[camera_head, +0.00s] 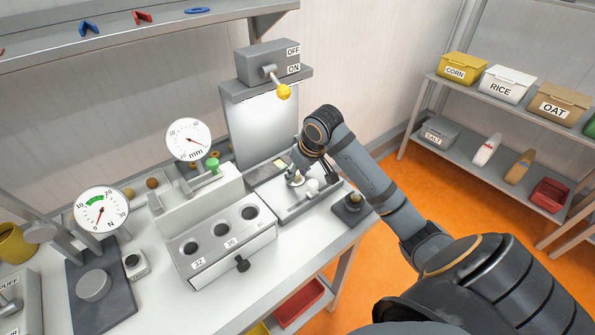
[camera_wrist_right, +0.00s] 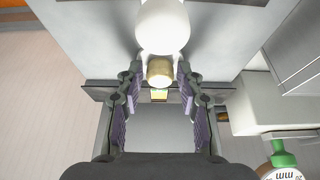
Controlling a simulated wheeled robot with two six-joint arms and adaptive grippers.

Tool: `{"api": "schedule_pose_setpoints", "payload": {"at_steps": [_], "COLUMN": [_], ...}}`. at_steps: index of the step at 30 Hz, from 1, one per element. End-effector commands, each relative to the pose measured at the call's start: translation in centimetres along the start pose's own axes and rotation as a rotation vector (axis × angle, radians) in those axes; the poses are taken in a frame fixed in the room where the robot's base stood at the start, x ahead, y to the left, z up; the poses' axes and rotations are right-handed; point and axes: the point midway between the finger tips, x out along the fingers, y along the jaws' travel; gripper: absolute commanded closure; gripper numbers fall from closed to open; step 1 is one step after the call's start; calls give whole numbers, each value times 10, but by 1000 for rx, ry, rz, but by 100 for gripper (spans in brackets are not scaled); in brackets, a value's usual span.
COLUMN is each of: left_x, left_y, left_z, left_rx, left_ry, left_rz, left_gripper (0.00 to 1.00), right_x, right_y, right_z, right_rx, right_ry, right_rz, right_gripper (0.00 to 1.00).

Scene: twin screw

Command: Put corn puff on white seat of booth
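The booth has a pale upright panel (camera_head: 262,130) and a grey switch box with a yellow-knobbed lever. My right gripper (camera_head: 312,176) is low in front of the panel, partly hidden by its own wrist. A white rounded piece (camera_head: 313,187) stands beside it on the booth's base; I cannot tell if it is the white seat. In the right wrist view, a small tan cylinder-like piece (camera_wrist_right: 160,71) lies between the fingertips (camera_wrist_right: 160,78), below a white bulb shape (camera_wrist_right: 163,25). I cannot tell if it is the corn puff or if the fingers touch it. My left gripper is not visible.
A dark block with a tan piece (camera_head: 354,198) stands right of the booth. A grey block with three holes (camera_head: 222,241) and two dial gauges (camera_head: 188,140) are to the left. Shelves with a yellow CORN bin (camera_head: 461,68) are at the right.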

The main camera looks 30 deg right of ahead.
Motion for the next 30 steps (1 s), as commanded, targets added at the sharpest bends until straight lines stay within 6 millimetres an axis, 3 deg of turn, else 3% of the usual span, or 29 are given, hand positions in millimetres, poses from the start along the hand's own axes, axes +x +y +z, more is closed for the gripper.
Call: {"api": "schedule_pose_setpoints", "payload": {"at_steps": [13, 24, 30], "left_x": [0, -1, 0], "left_y": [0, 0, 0], "left_z": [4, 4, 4], "left_rx": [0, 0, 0], "left_ry": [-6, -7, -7], "left_rz": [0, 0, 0], "left_gripper": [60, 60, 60], "right_x": [-8, -93, -119], "right_y": [1, 2, 0], "right_z": [-2, -2, -2], "right_rx": [-1, -3, -1], "right_ry": [1, 3, 1], "right_rz": [2, 6, 2], "right_gripper": [49, 49, 49]}}
